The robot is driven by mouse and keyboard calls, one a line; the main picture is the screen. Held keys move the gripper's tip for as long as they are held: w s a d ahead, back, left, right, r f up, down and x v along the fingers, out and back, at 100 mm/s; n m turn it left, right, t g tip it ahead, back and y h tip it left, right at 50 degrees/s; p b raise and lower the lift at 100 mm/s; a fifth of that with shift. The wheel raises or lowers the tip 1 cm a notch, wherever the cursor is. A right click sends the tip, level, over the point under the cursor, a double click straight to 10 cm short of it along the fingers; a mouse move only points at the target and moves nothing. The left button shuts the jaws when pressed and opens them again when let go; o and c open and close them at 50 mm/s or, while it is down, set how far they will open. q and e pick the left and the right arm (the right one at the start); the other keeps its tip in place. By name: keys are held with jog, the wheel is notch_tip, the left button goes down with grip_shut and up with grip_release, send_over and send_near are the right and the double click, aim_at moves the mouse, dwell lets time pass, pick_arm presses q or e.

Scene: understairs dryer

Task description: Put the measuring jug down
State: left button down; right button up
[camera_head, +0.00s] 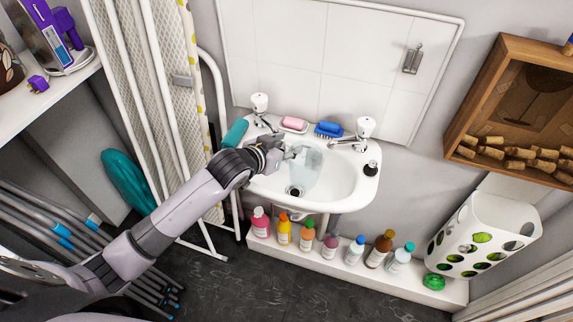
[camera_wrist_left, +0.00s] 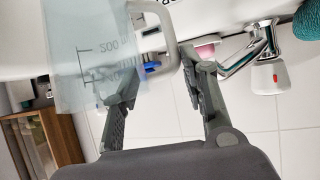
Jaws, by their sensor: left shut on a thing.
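The measuring jug (camera_head: 308,168) is clear and pale, over the bowl of the white sink (camera_head: 347,190). I cannot tell whether its base touches the bowl. In the left wrist view the jug (camera_wrist_left: 85,62) shows scale marks and a pale handle (camera_wrist_left: 176,60). My left gripper (camera_head: 283,152) comes in from the left at the jug's left side. In the left wrist view my left gripper (camera_wrist_left: 160,85) has its fingers around the handle. The exact contact is partly hidden. My right gripper is in neither view.
Two taps (camera_head: 260,104) (camera_head: 364,130), a pink soap (camera_head: 294,122), a blue brush (camera_head: 329,129) and a teal roll (camera_head: 235,133) are along the sink's back. Several bottles (camera_head: 332,243) line the ledge below. An ironing board (camera_head: 150,80) stands left.

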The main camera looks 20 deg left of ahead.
pick_arm(q)
notch_tip(320, 180, down, 7)
jog(key=shift+r, duration=0.15)
dwell(0.4)
jog(key=c, duration=1.4)
grip_release()
jog(key=shift+f+b, duration=0.25)
jog(key=shift+b, duration=0.05)
jog(key=o, duration=0.4)
jog(key=shift+o, duration=0.2)
